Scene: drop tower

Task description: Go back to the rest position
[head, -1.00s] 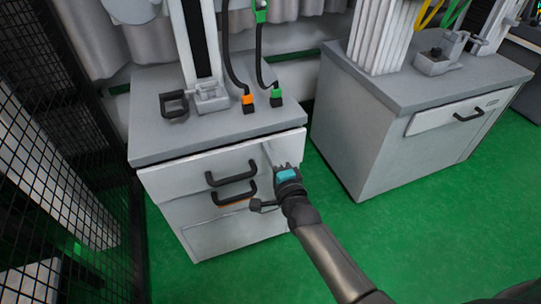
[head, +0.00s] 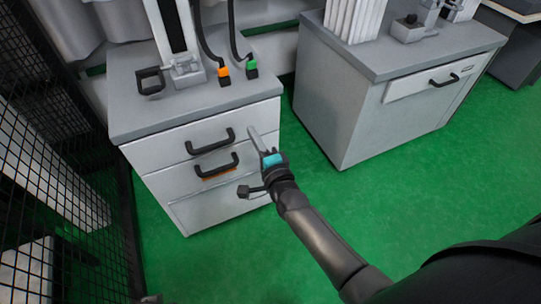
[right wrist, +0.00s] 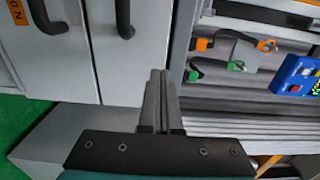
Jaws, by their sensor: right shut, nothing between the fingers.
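My right gripper (head: 252,132) is in front of the right part of the left cabinet (head: 190,130), to the right of its two black drawer handles. Its fingers are together and hold nothing. In the right wrist view the closed fingers (right wrist: 160,92) point away from the camera, with grey drawer fronts beyond them. I cannot tell how large the gap between fingertips and cabinet is. My left gripper is not in view.
An upper handle (head: 211,142) and a lower handle (head: 217,165) stick out from the left cabinet. The right cabinet (head: 390,100) stands beside it. A black mesh fence (head: 60,160) bounds the left side. Green floor (head: 400,190) is clear in front of the right cabinet.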

